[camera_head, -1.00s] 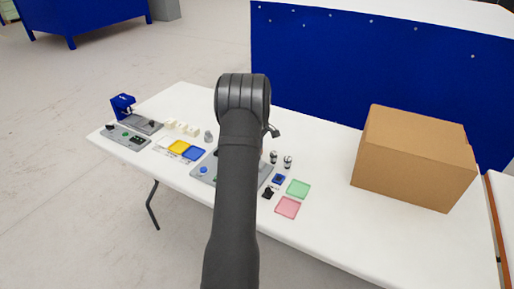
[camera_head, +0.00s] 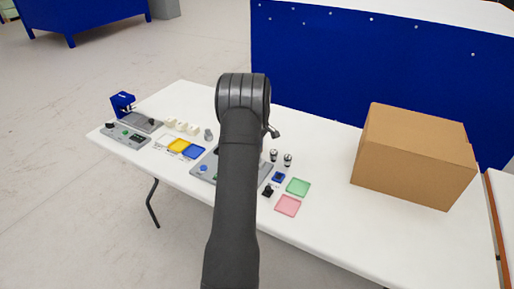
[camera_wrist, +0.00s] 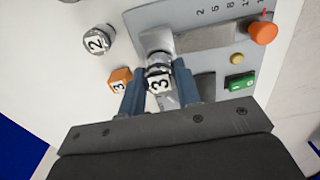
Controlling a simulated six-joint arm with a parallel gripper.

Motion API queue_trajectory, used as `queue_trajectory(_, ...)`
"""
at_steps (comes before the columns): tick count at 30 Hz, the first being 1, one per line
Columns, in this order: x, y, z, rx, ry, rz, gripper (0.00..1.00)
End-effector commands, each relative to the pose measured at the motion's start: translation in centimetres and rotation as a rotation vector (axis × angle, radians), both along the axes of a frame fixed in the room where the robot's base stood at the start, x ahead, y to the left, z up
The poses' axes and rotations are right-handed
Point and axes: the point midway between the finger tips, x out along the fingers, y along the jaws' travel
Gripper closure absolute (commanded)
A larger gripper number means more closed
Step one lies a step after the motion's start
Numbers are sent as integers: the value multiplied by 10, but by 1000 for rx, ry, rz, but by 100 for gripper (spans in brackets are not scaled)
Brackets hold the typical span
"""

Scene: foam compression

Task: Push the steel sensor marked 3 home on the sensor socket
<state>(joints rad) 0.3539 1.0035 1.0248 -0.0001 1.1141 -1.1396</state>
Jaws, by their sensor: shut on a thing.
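In the wrist view, my gripper (camera_wrist: 158,88) has its two blue fingers closed on the steel sensor marked 3 (camera_wrist: 160,83). The sensor's label faces the camera. Just beyond it is a shiny metal sensor socket (camera_wrist: 158,42) on the edge of a grey panel (camera_wrist: 185,12). The sensor's far end overlaps the socket in this view; I cannot tell how deeply it is seated. In the head view my arm hides the gripper, the sensor and the socket.
An orange block marked 3 (camera_wrist: 120,77) lies close beside the left finger. A steel sensor marked 2 (camera_wrist: 98,40) stands farther left. The panel carries an orange knob (camera_wrist: 263,32) and a green button (camera_wrist: 240,82). A cardboard box (camera_head: 415,155) stands on the table's right.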

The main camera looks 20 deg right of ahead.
Motion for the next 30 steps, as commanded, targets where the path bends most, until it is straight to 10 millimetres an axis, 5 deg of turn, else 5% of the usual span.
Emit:
queue_trajectory(14,0,0,-9,0,-1,0,97)
queue_trajectory(15,0,0,-9,-1,-2,0,66)
queue_trajectory(18,0,0,-9,0,-1,0,46)
queue_trajectory(30,0,0,-3,0,-1,0,44)
